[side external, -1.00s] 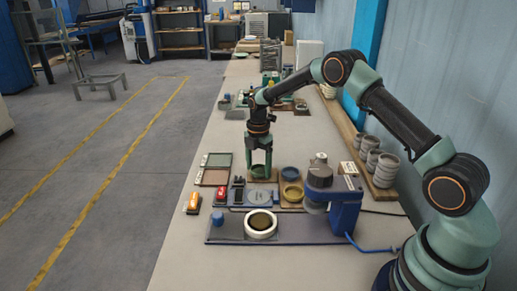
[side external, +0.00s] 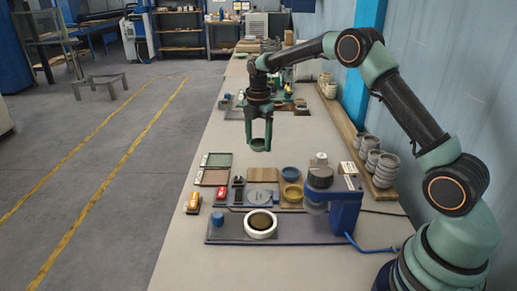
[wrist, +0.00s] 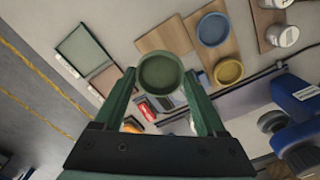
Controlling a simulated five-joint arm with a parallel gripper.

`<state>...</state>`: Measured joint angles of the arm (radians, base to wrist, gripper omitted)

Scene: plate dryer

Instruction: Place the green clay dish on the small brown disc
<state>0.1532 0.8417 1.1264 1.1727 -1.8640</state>
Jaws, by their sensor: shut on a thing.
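The green clay dish (side external: 258,144) is between the fingertips of my gripper (side external: 259,138), held clear above the table. The wrist view shows the same round dish (wrist: 160,73) from above, empty, with a finger on each side of it. A brown round face (side external: 260,220) lies inside a thick white ring (side external: 247,229) on the dark base at the front. I cannot tell for sure whether this is the small brown disc. My gripper is well above and behind it.
A blue dish (side external: 290,173) and a yellow dish (side external: 292,193) stand on wooden boards right of a bare board (side external: 263,174). A grey and blue machine (side external: 335,196) stands right of the ring. Red (side external: 221,194) and orange (side external: 193,203) items lie at left.

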